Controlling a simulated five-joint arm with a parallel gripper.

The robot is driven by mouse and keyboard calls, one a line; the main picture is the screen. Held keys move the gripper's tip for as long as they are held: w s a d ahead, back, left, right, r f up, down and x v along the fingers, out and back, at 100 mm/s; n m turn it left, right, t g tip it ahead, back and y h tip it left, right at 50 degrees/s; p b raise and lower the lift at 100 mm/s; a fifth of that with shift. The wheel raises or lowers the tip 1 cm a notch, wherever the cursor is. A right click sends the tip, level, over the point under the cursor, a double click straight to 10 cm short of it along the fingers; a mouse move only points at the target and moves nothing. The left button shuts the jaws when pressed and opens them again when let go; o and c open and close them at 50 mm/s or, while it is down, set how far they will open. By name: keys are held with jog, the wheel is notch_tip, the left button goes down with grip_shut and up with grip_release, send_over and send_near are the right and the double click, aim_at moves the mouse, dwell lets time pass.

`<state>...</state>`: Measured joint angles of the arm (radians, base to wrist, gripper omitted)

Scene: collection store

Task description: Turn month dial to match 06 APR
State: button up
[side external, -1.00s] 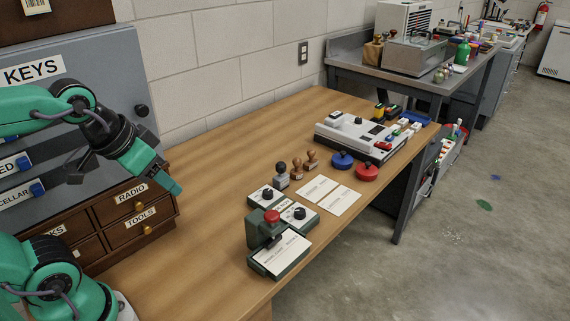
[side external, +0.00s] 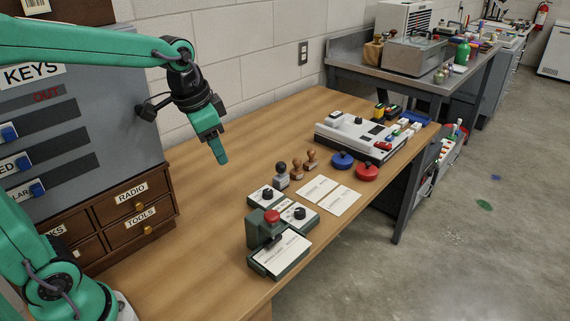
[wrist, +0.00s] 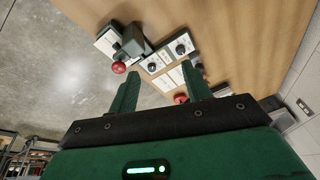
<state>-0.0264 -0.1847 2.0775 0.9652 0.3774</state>
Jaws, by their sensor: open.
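Two white dial boxes with black knobs sit on the wooden table in the side view: the rear one (side external: 266,198) and the front one (side external: 300,213). Their labels are too small to read, so I cannot tell which is the month dial. A green date stamp (side external: 258,232) with a red knob stands in front of them, a white card (side external: 279,254) on its base. My gripper (side external: 222,160) hangs above the table, left of and behind the dials, touching nothing. In the wrist view my gripper (wrist: 159,74) is open and empty, with both knobs (wrist: 180,49) beyond its fingers.
A key cabinet (side external: 75,120) and wooden drawers (side external: 125,215) are at left. The table's left part (side external: 190,245) is clear.

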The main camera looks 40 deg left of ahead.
jog(key=w+a+f+m+g, duration=0.1)
jog(key=w+f+m+g, duration=0.15)
jog(key=w+f, duration=0.45)
jog(key=m, duration=0.3)
send_over(268, 191)
jog(key=shift+g, duration=0.35)
notch_tip(268, 191, down, 7)
jog(key=shift+f, duration=0.2)
jog(key=shift+f, duration=3.9)
jog(key=c, duration=1)
